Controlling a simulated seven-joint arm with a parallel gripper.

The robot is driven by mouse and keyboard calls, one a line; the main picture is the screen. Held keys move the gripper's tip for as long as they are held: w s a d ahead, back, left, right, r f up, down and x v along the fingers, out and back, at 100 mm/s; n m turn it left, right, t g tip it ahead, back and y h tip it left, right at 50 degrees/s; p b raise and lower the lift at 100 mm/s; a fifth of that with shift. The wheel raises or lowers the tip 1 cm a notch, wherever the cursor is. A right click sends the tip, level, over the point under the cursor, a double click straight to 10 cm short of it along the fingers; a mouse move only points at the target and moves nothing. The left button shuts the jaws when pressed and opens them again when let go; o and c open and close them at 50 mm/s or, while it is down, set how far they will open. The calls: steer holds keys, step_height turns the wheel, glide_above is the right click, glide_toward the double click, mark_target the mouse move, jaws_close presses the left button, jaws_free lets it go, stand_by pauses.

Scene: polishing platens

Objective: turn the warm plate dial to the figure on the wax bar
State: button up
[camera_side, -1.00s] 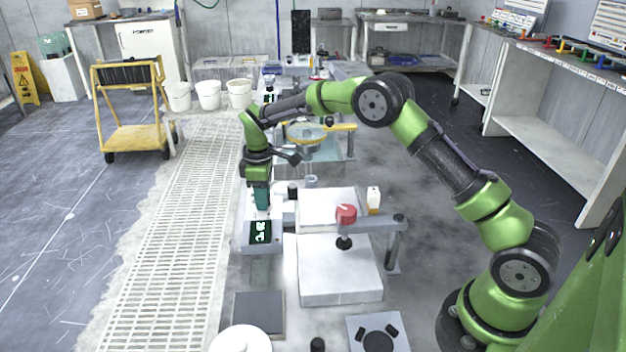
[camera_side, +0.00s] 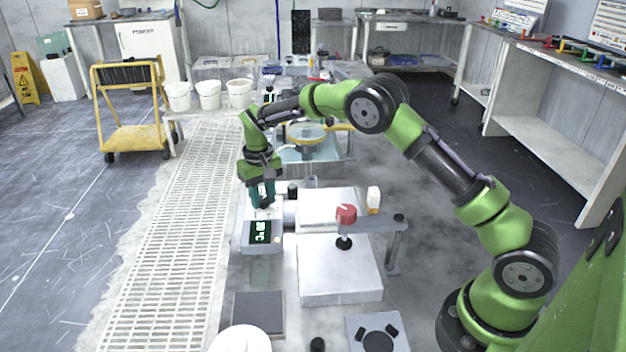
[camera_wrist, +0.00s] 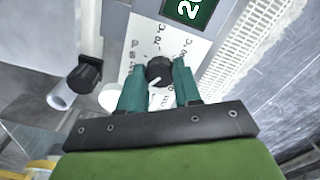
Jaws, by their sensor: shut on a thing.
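The dial (camera_wrist: 160,70) is a small black knob with a white pointer line, set on a white panel (camera_wrist: 140,38) with printed marks around it. My gripper (camera_wrist: 158,80) has teal fingers on either side of the knob, shut on it. The box's dark display (camera_side: 260,232) shows pale characters that I cannot read surely. The wrist view shows part of this display (camera_wrist: 190,8), with a "2" and a cut-off figure. I cannot make out the wax bar.
A white block (camera_side: 338,280) stands right of the control box, with a red-topped knob (camera_side: 346,213) on a grey arm above it. A small white bottle (camera_side: 373,197) stands behind. A black knob (camera_wrist: 85,72) on a pale cylinder is near my gripper.

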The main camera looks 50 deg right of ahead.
mark_target(263, 198)
steer(key=m, duration=0.5)
steer(key=shift+m, duration=0.4)
stand_by(0.3)
steer(key=o, duration=1.1)
steer(key=shift+c, duration=0.2)
step_height(263, 198, up, 17)
steer(key=shift+w, duration=0.1)
